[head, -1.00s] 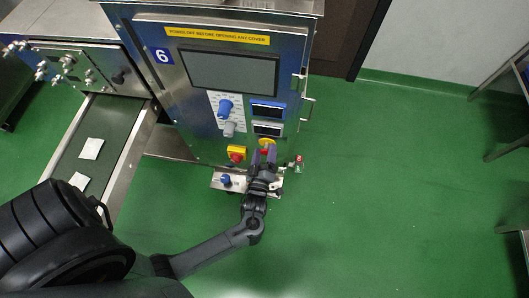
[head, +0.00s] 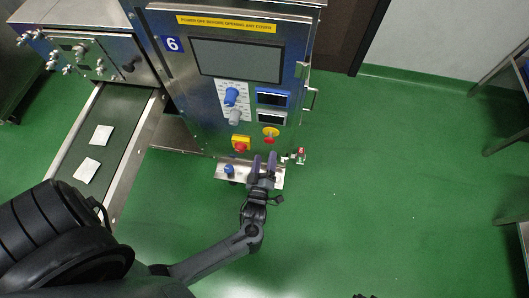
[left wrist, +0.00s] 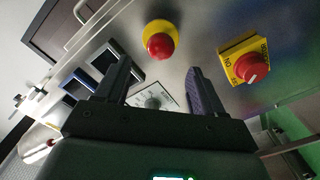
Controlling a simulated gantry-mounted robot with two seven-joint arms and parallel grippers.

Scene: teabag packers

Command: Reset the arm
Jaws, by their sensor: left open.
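My left gripper (head: 264,160) is open and empty in the head view, its fingers pointing at the lower front of the machine cabinet (head: 218,100). It is just below the red button on a round yellow base (head: 270,133). In the left wrist view the two fingers (left wrist: 158,75) stand apart with nothing between them. The red button (left wrist: 160,45) shows beyond the fingertips, and a yellow switch with a red knob (left wrist: 245,62) lies to the right. My right gripper is not clearly seen; only a small dark piece shows at the bottom edge of the head view.
A small metal shelf with a blue knob (head: 229,170) sits under the gripper. A conveyor (head: 120,110) at the left carries two white packets (head: 102,135). Green floor (head: 400,190) to the right is clear up to metal tables at the right edge.

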